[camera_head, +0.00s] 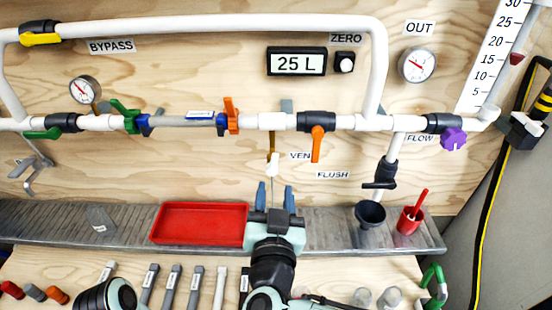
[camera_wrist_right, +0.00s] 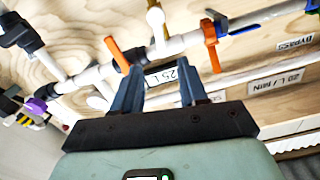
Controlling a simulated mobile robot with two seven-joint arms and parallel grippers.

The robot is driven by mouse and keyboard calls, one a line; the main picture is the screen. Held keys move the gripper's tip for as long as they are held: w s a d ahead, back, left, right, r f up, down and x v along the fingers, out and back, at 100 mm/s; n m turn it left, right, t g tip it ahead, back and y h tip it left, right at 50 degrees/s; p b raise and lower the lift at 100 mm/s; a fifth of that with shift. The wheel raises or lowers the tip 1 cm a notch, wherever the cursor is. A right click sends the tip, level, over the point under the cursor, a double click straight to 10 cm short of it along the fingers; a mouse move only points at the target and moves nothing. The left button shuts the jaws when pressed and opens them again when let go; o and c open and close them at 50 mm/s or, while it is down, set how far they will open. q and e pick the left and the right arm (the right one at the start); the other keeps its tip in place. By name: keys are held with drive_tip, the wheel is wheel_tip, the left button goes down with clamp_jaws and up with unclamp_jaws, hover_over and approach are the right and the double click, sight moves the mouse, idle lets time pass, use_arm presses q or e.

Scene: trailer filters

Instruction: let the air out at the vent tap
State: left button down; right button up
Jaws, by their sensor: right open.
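The vent tap shows as a small brass stem (camera_head: 273,145) with a white lower end (camera_head: 272,166), hanging below the white pipe beside the partly covered "VEN" label (camera_head: 299,156). A brass piece (camera_wrist_right: 155,20) also shows in the right wrist view. Just right of it in the head view, an orange lever (camera_head: 317,145) hangs down from a dark valve (camera_head: 316,121). My right gripper (camera_head: 275,190) is open, fingers up, just below the white end in the head view. I cannot tell whether they touch. In the wrist view, nothing is clearly between its fingers (camera_wrist_right: 160,72). My left gripper is out of view.
A grey shelf (camera_head: 340,235) carries a red tray (camera_head: 200,222), a dark funnel (camera_head: 370,215) and a red cup (camera_head: 410,220). An orange clip handle (camera_head: 231,115) and a purple knob (camera_head: 453,139) sit on the pipe. Several tools lie in front.

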sight(275, 160)
drive_tip(key=w+b, duration=0.1)
drive_tip(key=w, duration=1.2)
drive_tip(key=shift+f, duration=0.1)
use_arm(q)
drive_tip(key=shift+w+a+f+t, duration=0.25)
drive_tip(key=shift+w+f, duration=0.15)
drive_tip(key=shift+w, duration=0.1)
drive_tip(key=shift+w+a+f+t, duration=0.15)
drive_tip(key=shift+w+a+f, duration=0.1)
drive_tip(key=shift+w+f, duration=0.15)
use_arm(e)
clamp_jaws()
